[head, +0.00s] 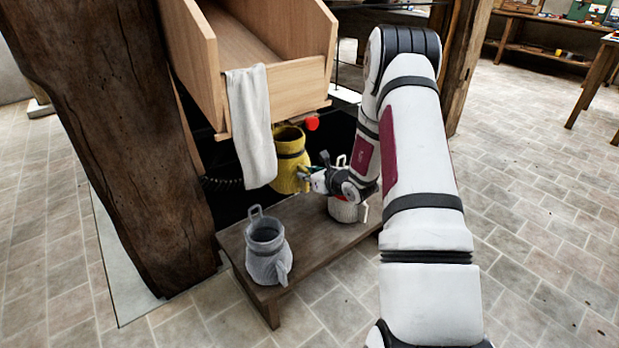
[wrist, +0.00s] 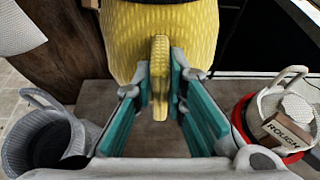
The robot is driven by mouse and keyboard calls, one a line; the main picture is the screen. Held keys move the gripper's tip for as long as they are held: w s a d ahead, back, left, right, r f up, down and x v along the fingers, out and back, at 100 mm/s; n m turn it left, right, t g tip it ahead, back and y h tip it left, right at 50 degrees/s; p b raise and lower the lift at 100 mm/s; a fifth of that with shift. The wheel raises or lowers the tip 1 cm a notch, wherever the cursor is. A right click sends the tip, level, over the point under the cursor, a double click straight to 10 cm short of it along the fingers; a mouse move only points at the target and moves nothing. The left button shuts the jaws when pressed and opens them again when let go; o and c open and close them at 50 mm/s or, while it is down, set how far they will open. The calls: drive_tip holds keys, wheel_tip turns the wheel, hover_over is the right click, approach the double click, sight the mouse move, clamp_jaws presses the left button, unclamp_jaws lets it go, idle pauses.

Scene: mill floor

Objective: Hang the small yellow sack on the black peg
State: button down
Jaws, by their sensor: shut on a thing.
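The yellow sack (head: 289,172) has a dark band round it and an open top. It is held in the air above the low bench, just under the wooden chute. My gripper (head: 310,180) is at its right side. In the wrist view, the teal fingers of my gripper (wrist: 162,90) are shut on a yellow tab on the side of the yellow sack (wrist: 200,38). I cannot make out the black peg in either view; the area behind the sack is dark.
The wooden chute (head: 292,88) hangs above, with a pale cloth (head: 250,125) over its edge and a red knob (head: 312,122) below. A grey sack (head: 267,252) and a white-and-red sack (head: 343,209) stand on the bench (head: 305,240). A thick post (head: 125,150) is left.

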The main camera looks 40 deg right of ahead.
drive_tip(key=shift+w, duration=0.35)
drive_tip(key=shift+w+f+b, duration=0.45)
drive_tip(key=shift+w+b, duration=0.05)
drive_tip(key=shift+b, duration=0.15)
drive_tip(key=shift+f+b, duration=0.3)
drive_tip(key=shift+b, duration=0.05)
drive_tip(key=c, duration=1.5)
unclamp_jaws()
drive_tip(key=shift+c, duration=0.2)
